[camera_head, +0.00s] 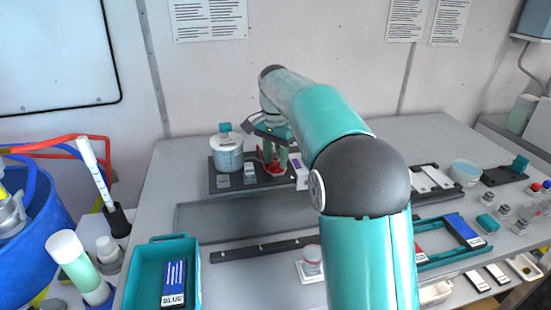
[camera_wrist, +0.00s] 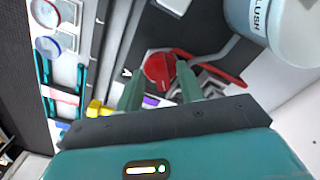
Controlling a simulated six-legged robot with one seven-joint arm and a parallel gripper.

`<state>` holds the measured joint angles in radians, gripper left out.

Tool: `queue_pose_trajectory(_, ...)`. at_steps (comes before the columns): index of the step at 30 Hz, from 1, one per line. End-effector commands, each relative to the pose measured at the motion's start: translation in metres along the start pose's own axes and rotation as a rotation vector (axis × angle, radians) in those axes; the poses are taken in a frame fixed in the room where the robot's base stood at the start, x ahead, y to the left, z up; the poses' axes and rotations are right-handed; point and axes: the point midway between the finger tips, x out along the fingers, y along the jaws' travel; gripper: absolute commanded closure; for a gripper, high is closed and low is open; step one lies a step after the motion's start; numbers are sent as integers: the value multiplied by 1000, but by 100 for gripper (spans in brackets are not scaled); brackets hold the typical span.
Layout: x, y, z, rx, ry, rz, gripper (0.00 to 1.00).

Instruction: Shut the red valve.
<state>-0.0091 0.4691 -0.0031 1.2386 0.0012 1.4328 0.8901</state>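The red valve (camera_head: 272,169) sits on a dark base plate at the back of the bench, partly hidden by my gripper (camera_head: 275,156). In the wrist view the red valve (camera_wrist: 160,70) shows a round red hub, with a red handle reaching right. My gripper (camera_wrist: 159,76) is open, its two green fingers apart on either side of the hub. The left finger shows a gap to the hub; the right finger is close to it, and I cannot tell whether it touches.
A clear tank (camera_head: 228,154) stands left of the valve; in the wrist view a tank marked FLUSH (camera_wrist: 270,25) is at upper right. A teal tray (camera_head: 146,277) and blue barrel (camera_head: 45,225) are at left. A shallow recess (camera_head: 240,214) lies in front.

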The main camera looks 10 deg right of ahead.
Motion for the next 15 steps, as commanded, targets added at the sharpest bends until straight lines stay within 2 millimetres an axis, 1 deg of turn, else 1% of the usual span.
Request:
queue_pose_trajectory(1,4,0,0,0,-2,2,63)
queue_pose_trajectory(3,7,0,0,0,-1,1,63)
queue_pose_trajectory(11,8,0,0,0,0,0,63)
queue_pose_trajectory(15,8,0,0,0,0,0,90)
